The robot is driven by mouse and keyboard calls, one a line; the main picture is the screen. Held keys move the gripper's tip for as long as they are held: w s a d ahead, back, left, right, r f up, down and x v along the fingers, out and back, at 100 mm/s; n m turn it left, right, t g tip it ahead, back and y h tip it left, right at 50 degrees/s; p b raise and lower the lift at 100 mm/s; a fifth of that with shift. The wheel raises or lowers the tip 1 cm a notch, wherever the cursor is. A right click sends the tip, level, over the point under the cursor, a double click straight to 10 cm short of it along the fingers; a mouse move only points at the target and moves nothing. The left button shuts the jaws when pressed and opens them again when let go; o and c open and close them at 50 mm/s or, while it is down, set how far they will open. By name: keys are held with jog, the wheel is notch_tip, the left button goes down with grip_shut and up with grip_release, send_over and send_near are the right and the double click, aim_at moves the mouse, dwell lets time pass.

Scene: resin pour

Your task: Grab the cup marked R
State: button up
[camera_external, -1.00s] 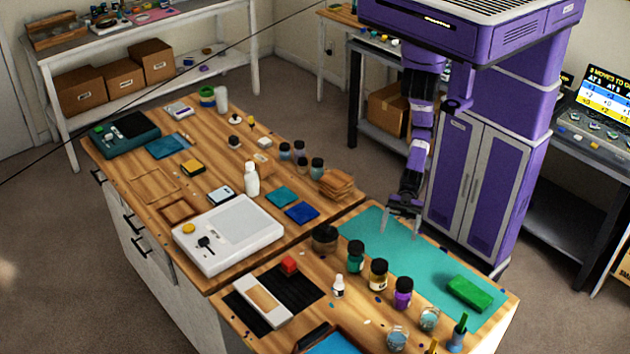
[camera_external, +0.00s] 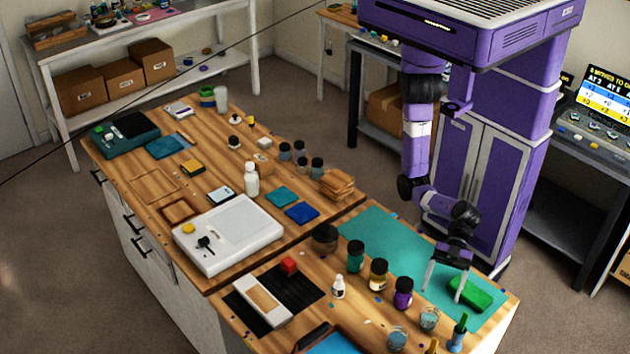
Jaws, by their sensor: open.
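My gripper (camera_external: 443,295) is open and empty, pointing down over the right part of the teal mat (camera_external: 385,243), beside a green block (camera_external: 464,294). Two small clear cups with bluish contents stand near the front right of the table: one cup (camera_external: 429,319) just in front of my gripper, another cup (camera_external: 397,339) further left and nearer the camera. I cannot read an R on either cup; any marking is too small to tell. My gripper is apart from both cups.
A purple jar (camera_external: 403,293), an amber jar (camera_external: 378,274) and a green jar (camera_external: 356,256) stand left of my gripper along the mat's edge. A green-topped bottle (camera_external: 458,334) stands right of the cups. The mat's far left part is clear.

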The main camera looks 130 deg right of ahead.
aim_at(428, 322)
jog(key=shift+w+d+f, duration=0.15)
jog(key=p+x, duration=0.1)
jog(key=x, duration=0.6)
jog(key=shift+w+f, duration=0.2)
jog(key=shift+f, duration=0.05)
jog(key=c, duration=1.5)
